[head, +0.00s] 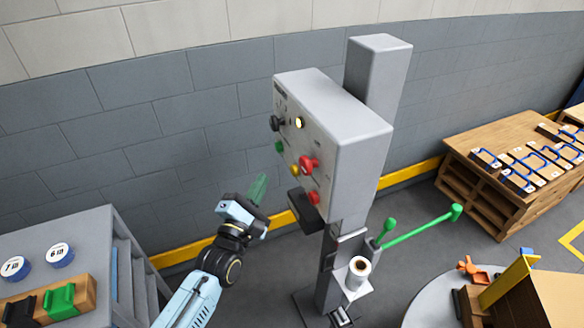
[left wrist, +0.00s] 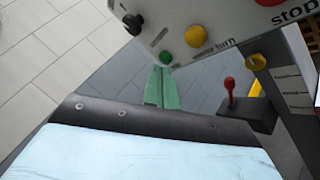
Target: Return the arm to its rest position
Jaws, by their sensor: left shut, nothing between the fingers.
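My left gripper (head: 258,187) is in the middle of the head view, in front of the left side of a grey control box (head: 350,140). Its green fingers are together with nothing between them, and they also show in the left wrist view (left wrist: 161,88). The fingertips are close to the panel's lower edge, near a green button (left wrist: 165,57). I cannot tell whether they touch it. The panel also carries a yellow button (left wrist: 194,36) and a red stop button (head: 309,164). My right gripper is not in view.
A lever box with a red knob (left wrist: 230,84) juts out below the panel. Green-handled levers (head: 430,226) stand at the right of the post. A grey bench (head: 75,225) is at the left, a wooden table (head: 510,130) at the right. Floor shows between bench and post.

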